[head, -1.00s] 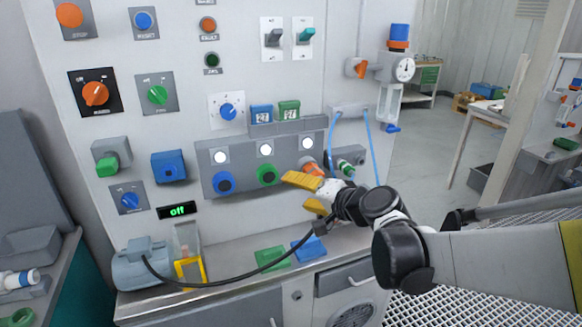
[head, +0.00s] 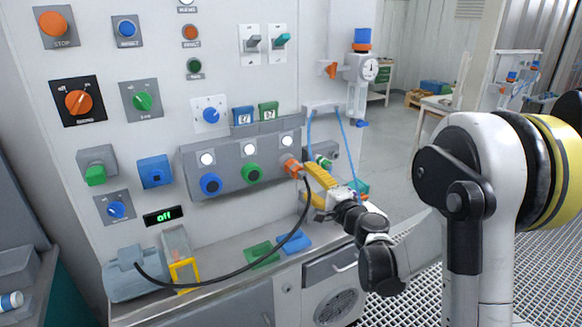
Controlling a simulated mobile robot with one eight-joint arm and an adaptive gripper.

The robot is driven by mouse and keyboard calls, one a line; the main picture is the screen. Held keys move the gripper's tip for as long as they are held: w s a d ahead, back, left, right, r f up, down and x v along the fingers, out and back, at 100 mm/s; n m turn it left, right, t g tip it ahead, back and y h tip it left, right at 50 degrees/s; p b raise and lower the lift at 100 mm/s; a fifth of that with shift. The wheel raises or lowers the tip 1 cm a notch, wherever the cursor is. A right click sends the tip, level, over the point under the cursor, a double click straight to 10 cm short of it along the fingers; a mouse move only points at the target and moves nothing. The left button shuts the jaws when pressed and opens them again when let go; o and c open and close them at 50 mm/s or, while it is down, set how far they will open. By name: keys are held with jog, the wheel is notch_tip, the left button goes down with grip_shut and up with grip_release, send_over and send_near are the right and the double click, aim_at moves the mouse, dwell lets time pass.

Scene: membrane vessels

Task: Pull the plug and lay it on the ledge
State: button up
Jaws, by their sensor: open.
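An orange plug (head: 291,165) sits in the right-hand socket of the grey socket panel (head: 190,172), below a white lamp. A black cable (head: 304,212) hangs from it and curves down left to a grey-blue motor-like unit (head: 135,278). My gripper (head: 308,184), with yellow fingers, is open just right of and below the plug, close to the cable. I cannot tell whether a finger touches either. The grey ledge (head: 220,262) runs along the foot of the wall panel. A green pad (head: 262,254) and a blue pad (head: 294,243) lie on it.
Blue (head: 210,184) and green (head: 251,172) round sockets are left of the plug. A green-ended fitting (head: 323,161) and thin blue tubes (head: 349,150) are close on the right. A yellow-framed stand (head: 184,272) is on the ledge's left.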

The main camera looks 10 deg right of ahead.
jog(key=shift+x, duration=4.45)
grip_shut()
jog(key=shift+b+v, duration=0.55)
jog(key=shift+v, duration=2.4)
jog(key=shift+s, duration=0.1)
jog(key=shift+a, duration=0.1)
jog(key=m+h, duration=0.4)
jog(key=h, duration=0.2)
send_near(294, 169)
notch_tip(294, 169, down, 5)
jog(key=s+d, duration=0.1)
jog(key=d, duration=0.1)
jog(key=shift+a+r+t, duration=0.1)
jog(key=shift+a+t, duration=0.1)
jog(key=shift+t, duration=0.2)
